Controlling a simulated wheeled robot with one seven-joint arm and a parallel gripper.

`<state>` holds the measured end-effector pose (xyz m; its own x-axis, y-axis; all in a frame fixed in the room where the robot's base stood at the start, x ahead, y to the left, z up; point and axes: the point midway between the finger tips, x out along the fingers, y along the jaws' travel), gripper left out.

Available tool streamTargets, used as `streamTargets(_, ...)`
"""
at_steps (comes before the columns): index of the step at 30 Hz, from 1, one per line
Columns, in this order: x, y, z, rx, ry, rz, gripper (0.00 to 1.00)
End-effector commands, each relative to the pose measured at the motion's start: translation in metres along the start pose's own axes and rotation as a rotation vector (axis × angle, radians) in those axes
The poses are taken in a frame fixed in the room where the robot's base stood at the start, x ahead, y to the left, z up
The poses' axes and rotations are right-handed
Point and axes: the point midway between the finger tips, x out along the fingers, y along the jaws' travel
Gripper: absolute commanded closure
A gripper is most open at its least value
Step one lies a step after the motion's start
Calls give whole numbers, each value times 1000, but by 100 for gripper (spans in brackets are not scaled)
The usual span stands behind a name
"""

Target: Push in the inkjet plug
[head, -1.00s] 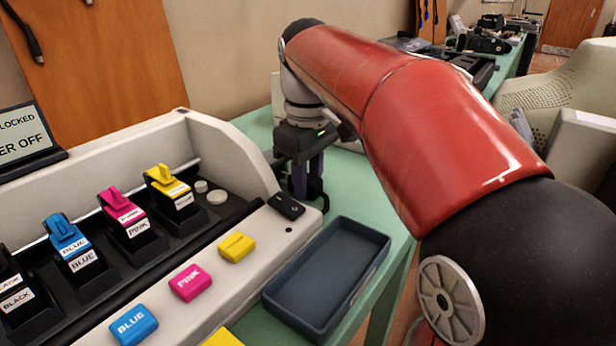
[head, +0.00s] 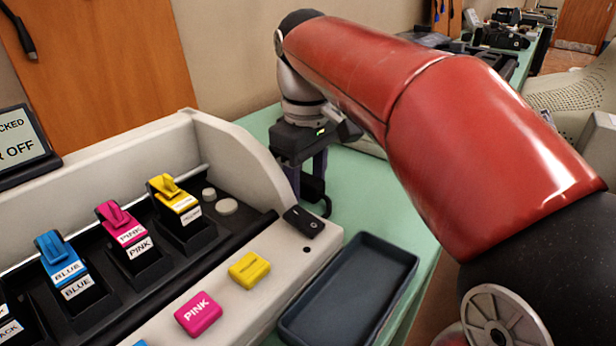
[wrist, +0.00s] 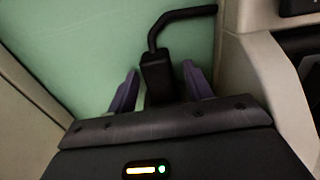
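The inkjet printer (head: 150,145) is a long off-white housing with a row of colored cartridges, at the left of the head view. The black plug (wrist: 157,78) with its bent black cable shows in the wrist view, low beside the printer's right end. My gripper (head: 308,180) points down over the green table behind that end. In the wrist view its purple fingers stand either side of the plug, with a narrow gap at each side, so it looks open around it. The socket is not visible, and I cannot tell whether the plug touches the printer.
A dark empty tray (head: 350,292) lies on the green table (head: 362,190) at the printer's front right. A black rocker switch (head: 304,221) sits on the printer's corner. A display (head: 18,146) reading "OFF" stands at left. My red arm spans the right side.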

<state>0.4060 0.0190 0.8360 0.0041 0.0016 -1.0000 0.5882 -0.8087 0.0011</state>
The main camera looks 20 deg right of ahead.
Motion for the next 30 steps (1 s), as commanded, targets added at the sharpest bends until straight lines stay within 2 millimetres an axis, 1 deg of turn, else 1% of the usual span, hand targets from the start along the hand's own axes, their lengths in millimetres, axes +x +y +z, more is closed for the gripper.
streamTargets(5, 0, 0, 1, 1, -2, 0, 49)
streamTargets(8, -6, 0, 1, 1, -2, 0, 49)
streamTargets(11, -21, 1, 0, 1, -1, 0, 49)
streamTargets(15, -47, 1, 0, 1, 1, 1, 49)
streamTargets(18, -62, 0, -1, 1, -1, 0, 49)
streamTargets(21, -72, 0, -1, 0, -2, 0, 49)
streamTargets(24, -77, 0, -1, 0, -1, 0, 49)
streamTargets(30, -78, 0, 0, 0, -2, -1, 49)
